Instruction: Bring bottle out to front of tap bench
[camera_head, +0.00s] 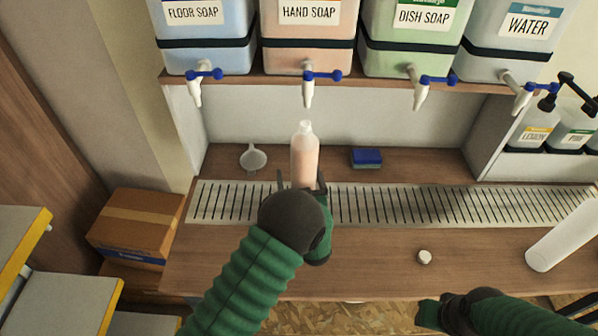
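The bottle (305,155), clear with pink liquid inside, stands upright below the hand soap tap (308,92), at the back edge of the drain grate. Its lower end is hidden behind my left gripper. My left gripper (301,182) has one finger on each side of the bottle's lower part. A small gap shows between the left finger and the bottle, and the right finger is close against its outline. My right gripper (430,314) is low at the bench's front right, away from the bottle; its fingers cannot be made out.
The slotted drain grate (400,204) runs along the wooden bench (370,275). A white cap (424,257) lies in front of it. A white cylinder (565,238) lies at right. A funnel (253,157) and blue sponge (367,158) are behind. A cardboard box (137,222) stands left.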

